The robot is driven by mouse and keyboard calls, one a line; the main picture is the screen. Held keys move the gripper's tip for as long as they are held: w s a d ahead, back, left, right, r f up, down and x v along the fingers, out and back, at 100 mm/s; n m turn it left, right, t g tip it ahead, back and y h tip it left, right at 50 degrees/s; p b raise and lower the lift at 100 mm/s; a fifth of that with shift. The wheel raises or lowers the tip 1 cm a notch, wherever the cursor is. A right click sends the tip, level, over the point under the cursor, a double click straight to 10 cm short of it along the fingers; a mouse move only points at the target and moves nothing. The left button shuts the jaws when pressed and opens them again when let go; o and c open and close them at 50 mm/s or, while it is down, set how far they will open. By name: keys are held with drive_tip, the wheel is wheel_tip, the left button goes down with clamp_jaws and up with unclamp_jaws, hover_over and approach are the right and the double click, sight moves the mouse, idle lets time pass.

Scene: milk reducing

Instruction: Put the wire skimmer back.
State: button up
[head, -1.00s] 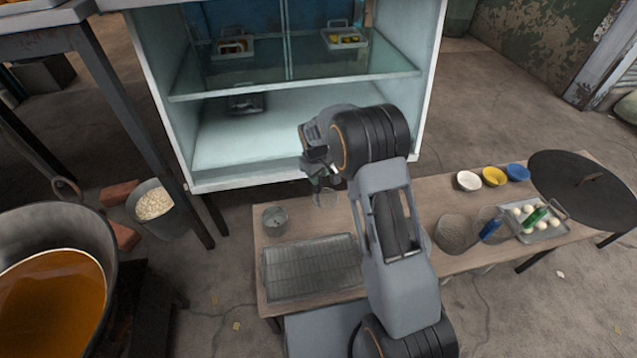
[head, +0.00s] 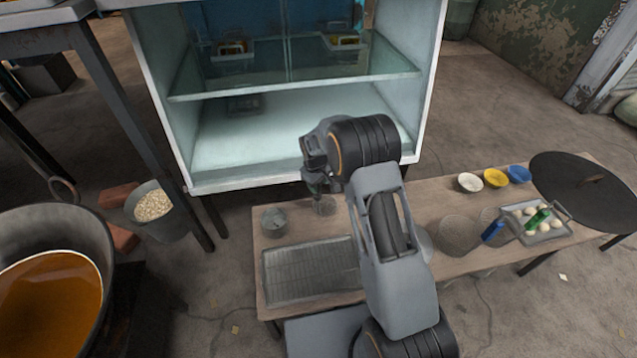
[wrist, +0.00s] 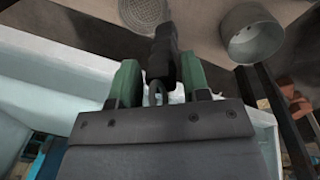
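The wire skimmer (wrist: 142,12) shows in the wrist view as a round mesh head at the top edge, partly cut off. In the head view my gripper (head: 316,186) points down over the back edge of the bench, before the cabinet. The mesh head (head: 325,205) hangs just below it, over the bench's back edge; whether it touches the bench cannot be told.
A metal pot (head: 274,220) stands left of the skimmer, also in the wrist view (wrist: 252,38). A wire rack tray (head: 310,271) lies in front. The glass cabinet (head: 290,178) is behind; an oil pan (head: 50,290) is left.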

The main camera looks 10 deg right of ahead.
drive_tip(key=shift+o, duration=1.3)
drive_tip(key=shift+r, duration=0.1)
drive_tip(key=r+p, duration=0.1)
drive_tip(key=r, duration=0.2)
drive_tip(key=r+p, duration=0.1)
drive_tip(key=r, duration=0.3)
drive_tip(key=a+r+p, duration=0.1)
drive_tip(key=r, duration=0.3)
drive_tip(key=shift+s+r, duration=0.15)
drive_tip(key=shift+s, duration=0.25)
drive_tip(key=s+d+r+m+t, duration=0.1)
drive_tip(key=s+d+r+m, duration=0.1)
drive_tip(key=s+r, duration=0.55)
drive_tip(key=s+d+r+m, duration=0.2)
drive_tip(key=s+r, duration=0.3)
drive_tip(key=s, duration=0.5)
drive_tip(key=s+m+t, duration=0.1)
drive_tip(key=s+m, duration=0.1)
drive_tip(key=s, duration=0.7)
drive_tip(key=shift+s+d+f+y, duration=0.15)
drive_tip(key=shift+s+d+y, duration=0.15)
drive_tip(key=shift+d+y, duration=0.1)
